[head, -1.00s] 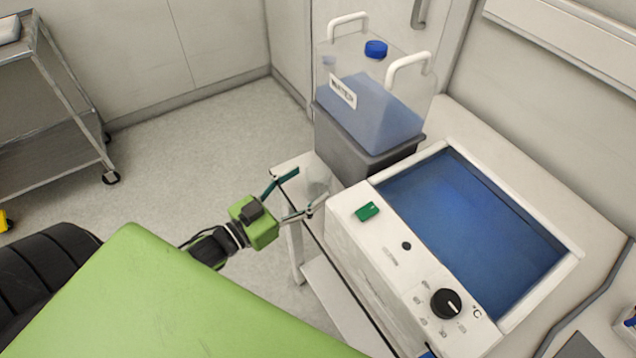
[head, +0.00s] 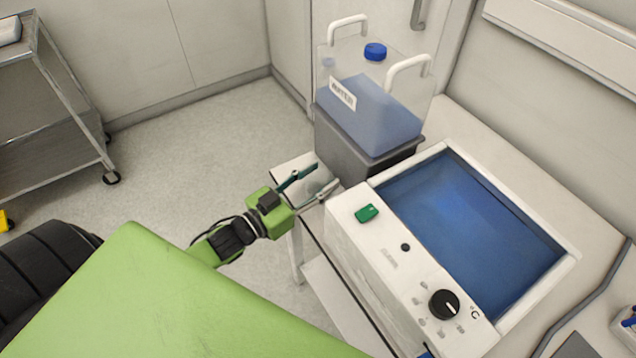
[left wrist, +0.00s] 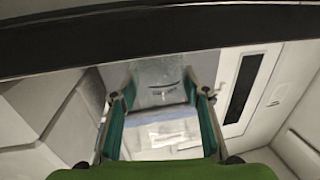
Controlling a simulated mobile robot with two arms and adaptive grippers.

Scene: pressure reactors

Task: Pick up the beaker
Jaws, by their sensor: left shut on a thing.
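The beaker (left wrist: 160,82) is clear glass with dark markings and shows between the fingers in the left wrist view. My left gripper (left wrist: 158,95) has its two green-sided fingers on either side of the beaker and is shut on it. In the head view my left gripper (head: 325,176) is at the corner of the white bench, left of the water bath. The beaker is very hard to make out there against the pale surface. I cannot tell whether its base is touching the bench. My right gripper is not in view.
The water bath (head: 342,221) with blue water stands just right of the gripper. A clear water container (head: 372,118) with a blue cap sits in a grey stand behind it. A metal cart (head: 60,130) is at the far left. The floor between is clear.

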